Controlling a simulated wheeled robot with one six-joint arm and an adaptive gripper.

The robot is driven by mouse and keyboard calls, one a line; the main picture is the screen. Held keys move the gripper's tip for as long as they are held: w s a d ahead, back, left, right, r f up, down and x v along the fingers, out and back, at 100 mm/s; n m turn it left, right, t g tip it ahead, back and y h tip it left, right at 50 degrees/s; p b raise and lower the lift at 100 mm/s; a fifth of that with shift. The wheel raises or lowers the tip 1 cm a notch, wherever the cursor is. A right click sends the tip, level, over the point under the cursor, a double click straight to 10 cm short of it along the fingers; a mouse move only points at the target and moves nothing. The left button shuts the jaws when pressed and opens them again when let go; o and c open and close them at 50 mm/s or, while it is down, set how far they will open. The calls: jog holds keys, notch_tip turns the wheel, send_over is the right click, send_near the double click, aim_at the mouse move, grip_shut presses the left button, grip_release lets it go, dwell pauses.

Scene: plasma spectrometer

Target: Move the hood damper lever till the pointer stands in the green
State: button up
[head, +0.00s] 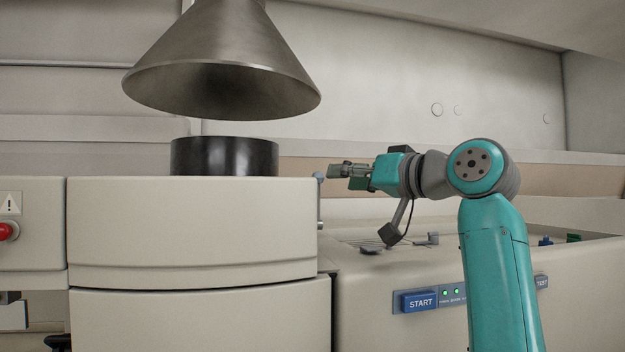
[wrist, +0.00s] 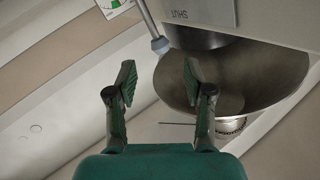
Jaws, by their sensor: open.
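The damper lever (wrist: 151,25) is a thin grey rod with a rounded grey knob (wrist: 160,45) at its end, at the top middle of the wrist view. In the head view the knob (head: 319,176) shows beside the right edge of the cream cabinet. My gripper (wrist: 157,78) is open and empty, its green-padded fingertips to either side of and short of the knob. In the head view my gripper (head: 343,171) is just right of the knob. A white gauge (wrist: 115,6) with a green patch is cut off by the top edge; its pointer cannot be read.
A panel marked SHUT (wrist: 205,12) lies beside the lever. The metal hood (head: 222,65) hangs above a black cylinder (head: 224,157) on the cream cabinet (head: 190,225). A blue START button (head: 419,301) is on the right-hand cabinet, below my arm.

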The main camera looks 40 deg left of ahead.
aim_at(322, 178)
jog(key=x, duration=0.8)
jog(key=shift+a, duration=0.3)
grip_shut()
